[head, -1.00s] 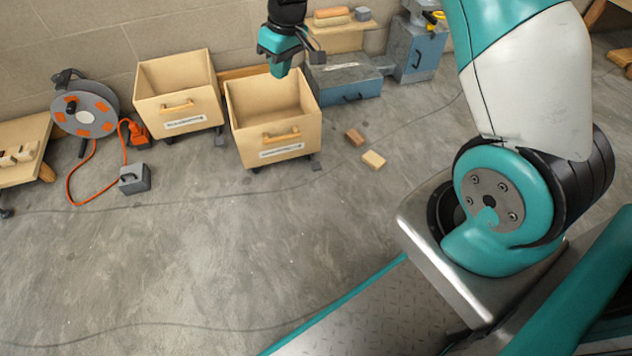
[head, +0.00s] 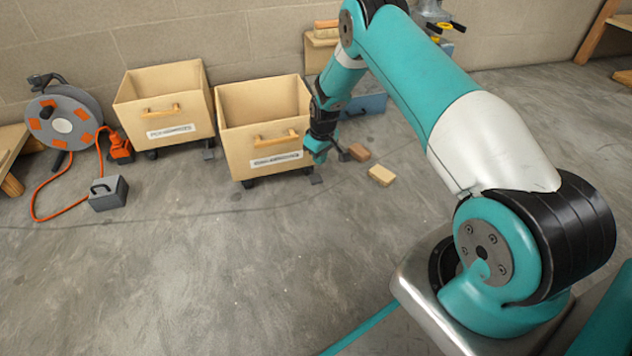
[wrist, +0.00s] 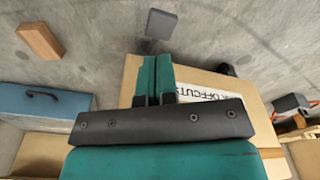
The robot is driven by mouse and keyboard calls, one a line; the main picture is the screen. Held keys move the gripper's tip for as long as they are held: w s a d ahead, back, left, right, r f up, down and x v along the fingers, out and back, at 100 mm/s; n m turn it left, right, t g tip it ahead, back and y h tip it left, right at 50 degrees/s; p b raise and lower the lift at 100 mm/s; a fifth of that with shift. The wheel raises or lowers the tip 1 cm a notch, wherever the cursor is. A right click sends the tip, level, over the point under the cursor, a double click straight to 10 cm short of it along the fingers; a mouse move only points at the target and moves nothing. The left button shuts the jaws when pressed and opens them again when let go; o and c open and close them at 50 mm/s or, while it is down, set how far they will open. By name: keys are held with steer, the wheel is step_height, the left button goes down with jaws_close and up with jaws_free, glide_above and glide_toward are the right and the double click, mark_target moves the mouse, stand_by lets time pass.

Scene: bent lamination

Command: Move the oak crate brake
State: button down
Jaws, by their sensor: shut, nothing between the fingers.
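The crate (head: 264,133) on the right is a pale wooden box on casters, with an oak-coloured handle and a front label. In the wrist view its label (wrist: 208,97) ends in "OFFCUTS"; the first word is partly hidden. A small grey brake pedal (head: 316,179) sticks out at the floor by its front right corner. The pedal also shows in the wrist view (wrist: 160,25), just beyond my fingertips. My gripper (head: 317,157) is shut and empty, pointing down beside the crate's front right edge, a little above the pedal. I cannot tell whether it touches the crate.
A similar crate (head: 166,105) with its own pedal (head: 209,154) stands to the left. A brown block (head: 357,153) and a pale block (head: 381,175) lie right of my gripper. A blue toolbox (wrist: 45,107) is behind. A cable reel (head: 64,125) stands far left. The front floor is clear.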

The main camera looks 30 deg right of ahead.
mark_target(318, 179)
steer(key=f+b, duration=0.6)
steer(key=f, duration=0.1)
steer(key=shift+w+a+b, duration=0.15)
steer(key=shift+w+b, duration=0.2)
steer(key=shift+f+b, duration=0.85)
steer(key=shift+f, duration=0.65)
steer(key=shift+r, duration=0.25)
steer(key=s+p, duration=0.1)
steer(key=s+r+p, duration=0.1)
steer(key=p, duration=0.1)
steer(key=shift+d+r, duration=0.15)
steer(key=shift+d, duration=0.1)
steer(key=shift+s+d+p, duration=0.1)
steer(key=shift+s+p, duration=0.2)
steer(key=shift+p, duration=0.25)
steer(key=shift+s, duration=0.2)
step_height(318, 179, up, 17)
steer(key=s+p, duration=0.1)
steer(key=p, duration=0.9)
steer(key=shift+s+d, duration=0.2)
steer(key=shift+s, duration=0.15)
